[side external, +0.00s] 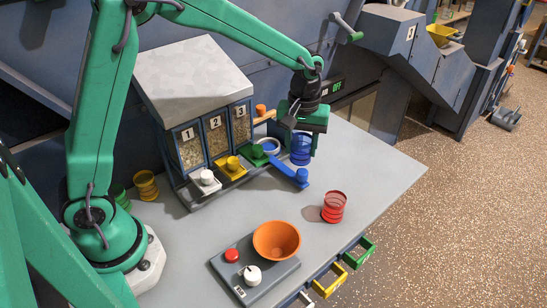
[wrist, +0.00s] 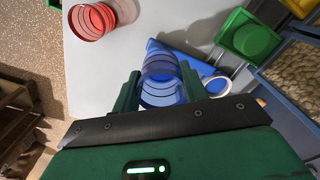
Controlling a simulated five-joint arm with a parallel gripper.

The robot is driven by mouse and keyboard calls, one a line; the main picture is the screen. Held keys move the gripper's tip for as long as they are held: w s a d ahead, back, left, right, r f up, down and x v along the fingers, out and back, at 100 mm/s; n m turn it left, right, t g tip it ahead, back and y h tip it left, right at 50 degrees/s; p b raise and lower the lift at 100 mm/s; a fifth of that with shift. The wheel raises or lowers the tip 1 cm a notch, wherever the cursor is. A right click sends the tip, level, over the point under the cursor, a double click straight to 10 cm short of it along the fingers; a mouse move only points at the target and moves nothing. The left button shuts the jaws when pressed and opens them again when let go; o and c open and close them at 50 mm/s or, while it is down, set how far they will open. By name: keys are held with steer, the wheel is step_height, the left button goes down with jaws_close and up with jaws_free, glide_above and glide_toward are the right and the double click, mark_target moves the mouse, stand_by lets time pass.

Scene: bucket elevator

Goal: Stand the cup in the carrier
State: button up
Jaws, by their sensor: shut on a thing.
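My gripper (side external: 301,145) is shut on a blue see-through cup (side external: 300,157) beside the dispenser. In the wrist view the cup (wrist: 161,82) sits between the two green fingers of my gripper (wrist: 161,88). A blue piece (side external: 290,175) with a flat arm lies near the cup, and it also shows behind the cup in the wrist view (wrist: 158,47). A pale ring (side external: 269,146) stands next to it by the dispenser. I cannot tell which part is the carrier, or whether the cup touches the table.
A red cup (side external: 333,207) stands on the open table. A dispenser (side external: 190,75) with three numbered windows has white, yellow and green outlets. A yellow cup (side external: 146,186) stands at left. The table's right side is clear.

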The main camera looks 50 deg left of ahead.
steer(key=w+a+n, duration=0.2)
steer(key=w+a, duration=0.1)
steer(key=a, duration=1.2)
steer(key=shift+a, duration=0.4)
steer(key=shift+f, duration=0.25)
steer(key=shift+f, duration=2.4)
steer(key=shift+s+f, duration=0.1)
steer(key=shift+f, duration=1.05)
steer(key=o, duration=1.1)
steer(key=shift+c, duration=0.2)
steer(key=shift+f, duration=0.1)
steer(key=shift+s, duration=0.1)
steer(key=shift+r, duration=1.7)
